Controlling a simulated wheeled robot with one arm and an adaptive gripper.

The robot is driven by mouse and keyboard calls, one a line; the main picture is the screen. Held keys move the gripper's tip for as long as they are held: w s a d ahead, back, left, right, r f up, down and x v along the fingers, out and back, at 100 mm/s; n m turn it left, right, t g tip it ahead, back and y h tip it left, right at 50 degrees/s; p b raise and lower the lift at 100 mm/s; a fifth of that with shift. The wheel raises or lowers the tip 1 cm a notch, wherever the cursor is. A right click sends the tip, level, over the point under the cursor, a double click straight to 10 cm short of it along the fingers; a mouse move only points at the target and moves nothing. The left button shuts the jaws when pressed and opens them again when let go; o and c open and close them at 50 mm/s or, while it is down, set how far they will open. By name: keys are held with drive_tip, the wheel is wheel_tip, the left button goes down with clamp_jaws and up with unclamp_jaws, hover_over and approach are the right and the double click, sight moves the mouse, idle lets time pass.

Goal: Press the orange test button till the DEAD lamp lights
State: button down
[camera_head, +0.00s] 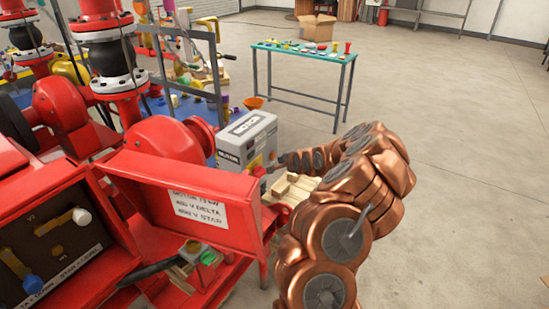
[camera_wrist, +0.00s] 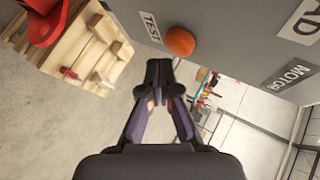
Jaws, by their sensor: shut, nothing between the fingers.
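The orange test button (camera_wrist: 179,41) is a round knob on the face of a grey box, beside a TEST label (camera_wrist: 152,27). The grey box (camera_head: 232,143) stands by the red machine in the head view and has a MOTOR label on it. My gripper (camera_wrist: 159,68) is shut and empty. Its tips are close to the button and appear just short of it in the wrist view; contact cannot be told. I cannot make out the DEAD lamp.
A red cover with a written note (camera_head: 200,208) stands left of my arm. A green-topped table (camera_head: 304,50) with small parts stands behind. Open floor lies to the right.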

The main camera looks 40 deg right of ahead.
drive_tip(key=shift+w, duration=0.1)
drive_tip(key=shift+w+a+b, duration=0.15)
drive_tip(key=shift+w+b, duration=0.2)
drive_tip(key=shift+b, duration=0.1)
drive_tip(key=shift+w+a+b, duration=0.1)
drive_tip(key=shift+w+b, duration=0.25)
drive_tip(key=shift+w, duration=0.1)
idle(0.8)
drive_tip(key=shift+s, duration=0.1)
drive_tip(key=shift+s+d+b, duration=0.2)
drive_tip(key=shift+s+b, duration=0.4)
drive_tip(key=shift+s, duration=0.15)
